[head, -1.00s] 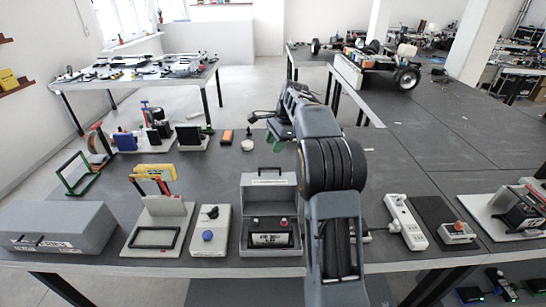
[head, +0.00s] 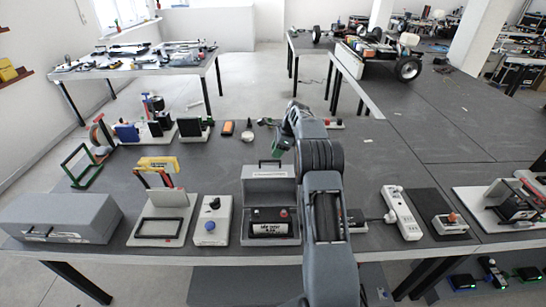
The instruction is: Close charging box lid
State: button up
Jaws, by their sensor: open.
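The charging box (head: 248,228) is grey and stands near the front edge of the table in the head view, just left of my arm. Its lid (head: 270,190) stands raised at the back, with a dark handle on top. A dark unit with a white label and a red knob sits inside. My gripper (head: 279,146) is beyond the raised lid, at the far end of my arm, and looks apart from it. It is small and partly hidden by my arm, with green near its tip. It is open and nothing shows in it.
A closed grey case (head: 62,217) lies at left. A stand with a black frame (head: 160,229) and a switch box (head: 211,220) stand left of the charging box. A white power strip (head: 401,213) lies right of my arm. Several small items line the table's back; its middle is fairly clear.

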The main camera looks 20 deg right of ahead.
jog(key=shift+p+x, duration=0.35)
jog(key=shift+x, duration=1.8)
grip_shut()
